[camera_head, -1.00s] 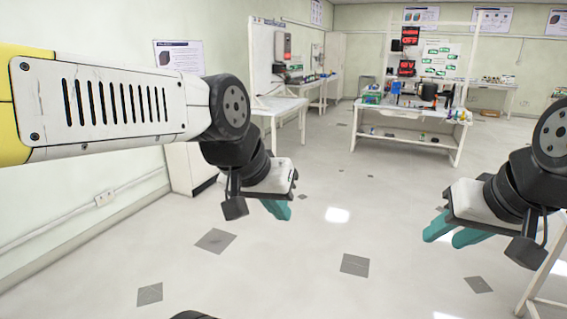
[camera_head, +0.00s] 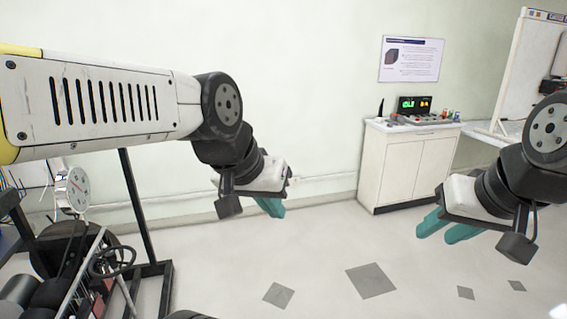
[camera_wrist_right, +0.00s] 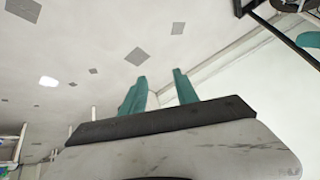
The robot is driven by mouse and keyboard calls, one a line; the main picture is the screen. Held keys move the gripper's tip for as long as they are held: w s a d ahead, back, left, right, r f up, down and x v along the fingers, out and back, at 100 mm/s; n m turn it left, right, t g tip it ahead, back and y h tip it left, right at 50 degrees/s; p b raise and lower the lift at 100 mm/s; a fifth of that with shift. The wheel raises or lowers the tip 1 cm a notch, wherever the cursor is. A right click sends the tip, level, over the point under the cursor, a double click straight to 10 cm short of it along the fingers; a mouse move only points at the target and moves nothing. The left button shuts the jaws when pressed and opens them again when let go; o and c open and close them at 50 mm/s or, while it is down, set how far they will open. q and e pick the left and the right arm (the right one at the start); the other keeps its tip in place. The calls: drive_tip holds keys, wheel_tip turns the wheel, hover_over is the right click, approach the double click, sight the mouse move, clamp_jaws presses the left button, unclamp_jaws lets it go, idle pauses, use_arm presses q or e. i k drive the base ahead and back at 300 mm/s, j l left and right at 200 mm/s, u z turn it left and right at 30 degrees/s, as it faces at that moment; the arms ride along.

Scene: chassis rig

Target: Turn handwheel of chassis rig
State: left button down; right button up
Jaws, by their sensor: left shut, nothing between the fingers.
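The chassis rig (camera_head: 164,275) stands at the lower left of the head view, with a black frame, a round white gauge (camera_head: 78,188) and a large black wheel. A small dark ring (camera_head: 112,262) on it looks like the handwheel; it is partly cut by other rig parts. My left gripper (camera_head: 272,208) is shut and empty, in the air to the right of the rig and apart from it. My right gripper (camera_head: 437,232) is open and empty, farther right; its two teal fingers stand apart in the right wrist view (camera_wrist_right: 162,85).
A white cabinet (camera_head: 405,165) with a small display device (camera_head: 413,105) stands against the back wall. A poster (camera_head: 411,59) hangs above it. A white bench with a panel (camera_head: 530,65) is at the right edge. The tiled floor between rig and cabinet is clear.

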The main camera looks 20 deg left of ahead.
sight(111, 256)
drive_tip(key=i+j+u, duration=0.15)
drive_tip(key=u, duration=0.3)
drive_tip(key=i+u, duration=0.55)
drive_tip(key=u, duration=0.3)
drive_tip(key=i+u, duration=0.2)
drive_tip(key=u, duration=0.2)
drive_tip(key=i+u, duration=0.45)
drive_tip(key=i, duration=0.4)
